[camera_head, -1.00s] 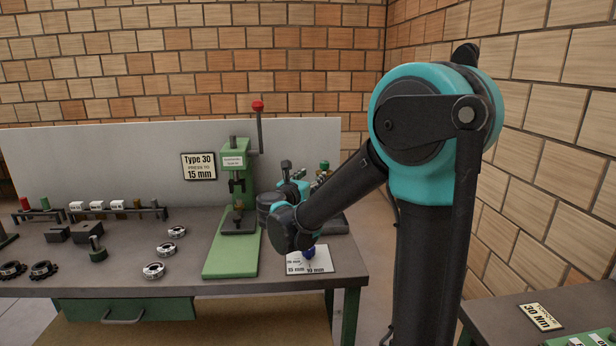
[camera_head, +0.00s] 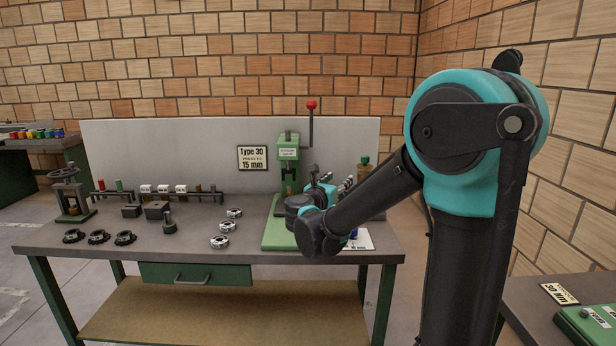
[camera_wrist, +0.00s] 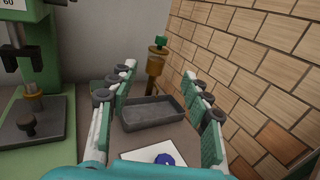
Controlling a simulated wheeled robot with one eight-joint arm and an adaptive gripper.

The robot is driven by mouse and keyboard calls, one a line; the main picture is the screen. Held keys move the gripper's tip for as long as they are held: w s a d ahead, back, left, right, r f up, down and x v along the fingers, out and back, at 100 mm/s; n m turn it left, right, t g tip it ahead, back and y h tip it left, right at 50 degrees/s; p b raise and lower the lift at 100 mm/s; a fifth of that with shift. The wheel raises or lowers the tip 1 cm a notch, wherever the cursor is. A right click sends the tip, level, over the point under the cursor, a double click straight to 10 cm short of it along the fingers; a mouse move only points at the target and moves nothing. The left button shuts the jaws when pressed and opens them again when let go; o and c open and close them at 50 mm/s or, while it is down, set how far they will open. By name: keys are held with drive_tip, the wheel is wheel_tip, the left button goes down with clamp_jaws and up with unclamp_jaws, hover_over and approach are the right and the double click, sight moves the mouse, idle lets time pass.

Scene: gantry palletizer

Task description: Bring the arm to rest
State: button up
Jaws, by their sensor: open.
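My arm is bent in front of the workbench (camera_head: 70,238), with its forearm running down to the left in the head view. My gripper (camera_wrist: 160,74) is open and empty; its two green-padded fingers stand wide apart in the wrist view. In the head view, my gripper (camera_head: 344,184) is partly hidden behind my forearm, in front of the right end of the bench. Between the fingers, farther off, a dark grey tray (camera_wrist: 152,114) is in view.
A green press (camera_head: 288,165) with a red-knobbed lever stands left of my gripper. A white card (camera_wrist: 135,153) with a blue round thing (camera_wrist: 164,159) lies nearer than the tray. Several bearing rings (camera_head: 220,241) lie on the bench. A brick wall rises at right.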

drive_tip(key=s+a+r+n+t+y, duration=0.1)
drive_tip(key=a+n+y, duration=0.1)
drive_tip(key=n+y, duration=0.65)
drive_tip(key=s+a+n+t+y, duration=0.2)
drive_tip(key=a+n+y, duration=0.1)
drive_tip(key=n, duration=1)
drive_tip(key=s+f+n+g+y, duration=0.3)
drive_tip(key=s+f+n+g, duration=0.35)
drive_tip(key=f+n, duration=0.35)
drive_tip(key=s+d+f+n+g+h, duration=0.3)
drive_tip(key=s+d+f+n+g, duration=0.1)
drive_tip(key=s+d+f, duration=0.3)
drive_tip(key=s+d+f+n+g+h, duration=0.3)
drive_tip(key=s+d+f, duration=0.5)
drive_tip(key=s+f, duration=0.4)
drive_tip(key=s+n+g, duration=0.1)
drive_tip(key=s+n, duration=0.1)
drive_tip(key=shift+n, duration=0.35)
